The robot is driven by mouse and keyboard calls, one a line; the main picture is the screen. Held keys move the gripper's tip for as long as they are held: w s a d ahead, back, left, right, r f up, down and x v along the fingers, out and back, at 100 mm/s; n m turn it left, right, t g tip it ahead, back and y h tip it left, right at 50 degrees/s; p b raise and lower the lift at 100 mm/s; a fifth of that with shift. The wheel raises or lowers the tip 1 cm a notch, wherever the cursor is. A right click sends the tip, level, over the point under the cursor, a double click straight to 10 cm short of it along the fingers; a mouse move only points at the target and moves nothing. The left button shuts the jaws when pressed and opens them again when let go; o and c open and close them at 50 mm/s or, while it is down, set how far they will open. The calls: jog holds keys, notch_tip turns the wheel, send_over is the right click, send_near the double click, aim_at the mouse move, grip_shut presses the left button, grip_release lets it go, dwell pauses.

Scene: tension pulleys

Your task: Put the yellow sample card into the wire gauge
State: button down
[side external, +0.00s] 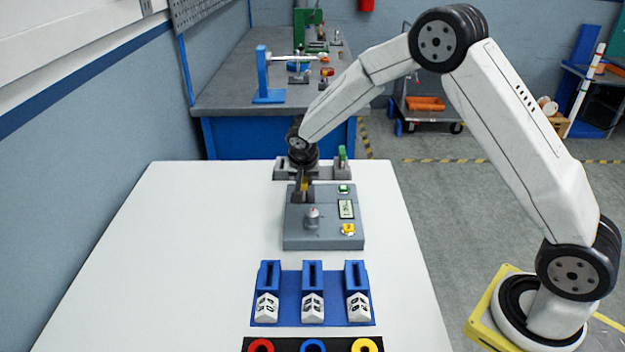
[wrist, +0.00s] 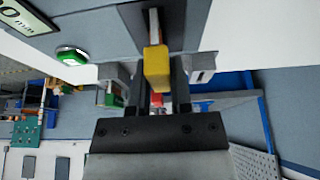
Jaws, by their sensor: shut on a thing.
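The yellow sample card (wrist: 157,68) is between the two fingers of my gripper (wrist: 157,95), which is shut on it. In the side view the card (side external: 304,185) is a small yellow patch below my gripper (side external: 302,178), at the far left part of the grey wire gauge (side external: 322,241). In the wrist view a pale strip beyond the yellow part meets a dark block on the gauge (wrist: 195,20); I cannot tell how deep it sits. The gauge has a display, a green button and a yellow knob.
A blue rack (side external: 290,318) with three slots and white labelled blocks stands nearer. A black strip (side external: 285,345) with red, blue and yellow rings lies at the front. A grey fixture (side external: 280,170) with a green part stands behind the gauge. The white table (side external: 190,240) is clear at left.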

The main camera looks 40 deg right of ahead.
jog(key=shift+f, duration=0.3)
jog(key=shift+c, duration=0.7)
grip_release()
jog(key=shift+r, duration=0.1)
jog(key=shift+r, duration=3.95)
jog(key=s+a+f+n+y, duration=0.1)
jog(key=s+n, duration=0.3)
jog(key=s, duration=0.9)
jog(key=s+a+f+n+y, duration=0.1)
jog(key=s+n, duration=0.4)
jog(key=s, duration=0.8)
jog(key=shift+a+f+g+y, duration=0.3)
jog(key=shift+a+y, duration=0.3)
jog(key=shift+a, duration=0.15)
